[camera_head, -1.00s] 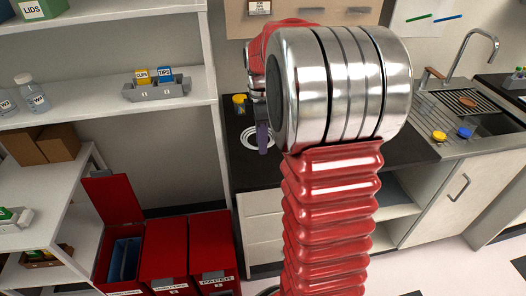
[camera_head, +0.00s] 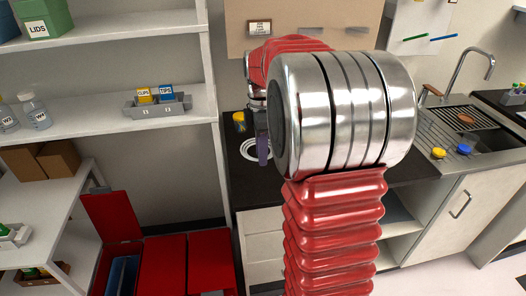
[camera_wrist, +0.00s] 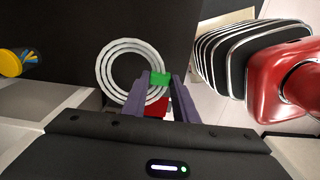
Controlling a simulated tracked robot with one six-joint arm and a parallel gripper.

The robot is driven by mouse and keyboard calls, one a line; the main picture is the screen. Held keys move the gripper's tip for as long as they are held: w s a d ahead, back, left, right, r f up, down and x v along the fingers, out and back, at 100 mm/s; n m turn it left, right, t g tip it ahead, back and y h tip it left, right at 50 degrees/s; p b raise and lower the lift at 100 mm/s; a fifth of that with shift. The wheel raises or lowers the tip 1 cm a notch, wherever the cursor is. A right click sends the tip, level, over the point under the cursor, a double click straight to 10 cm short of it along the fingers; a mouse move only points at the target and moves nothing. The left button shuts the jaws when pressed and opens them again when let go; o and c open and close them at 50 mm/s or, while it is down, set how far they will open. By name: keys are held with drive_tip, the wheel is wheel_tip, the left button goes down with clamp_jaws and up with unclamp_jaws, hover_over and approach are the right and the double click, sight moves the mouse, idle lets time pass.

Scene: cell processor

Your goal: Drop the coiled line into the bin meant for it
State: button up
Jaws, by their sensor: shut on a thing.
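The coiled line (camera_wrist: 104,68) is a white ring of several turns with a green band (camera_wrist: 160,77). My gripper (camera_wrist: 160,88) is shut on it at the band, with a purple finger on each side. In the head view the coil (camera_head: 246,150) shows partly behind my arm, with one purple finger (camera_head: 263,151) in front of it. Red bins stand at lower left. The left bin (camera_head: 111,216) has its lid up and something blue inside. The middle bin (camera_head: 163,262) and right bin (camera_head: 210,258) look closed. Their front labels are out of view.
A dark counter (camera_head: 237,190) lies behind the coil, with a yellow-lidded jar (camera_head: 239,122) on it. Shelves at left hold bottles, a grey holder (camera_head: 158,107) and cardboard boxes (camera_head: 60,160). A sink (camera_head: 490,137) is at right.

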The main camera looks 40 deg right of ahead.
clamp_jaws()
drive_tip(key=shift+w+a, duration=0.1)
drive_tip(key=shift+w+a+f+m, duration=0.2)
drive_tip(key=shift+w+a+m, duration=0.15)
drive_tip(key=shift+a, duration=0.1)
drive_tip(key=w+a+f+m, duration=0.2)
drive_tip(key=w+a+m, duration=0.1)
drive_tip(key=a, duration=0.4)
drive_tip(key=w+a+f+m, duration=0.2)
drive_tip(key=w+a+m, duration=0.1)
drive_tip(key=a+m, duration=0.2)
drive_tip(key=w+a+f+m, duration=0.2)
drive_tip(key=w+a+m, duration=0.1)
drive_tip(key=a, duration=0.7)
drive_tip(key=shift+w+m, duration=0.2)
drive_tip(key=shift+m, duration=0.35)
drive_tip(key=shift+s+f, duration=0.1)
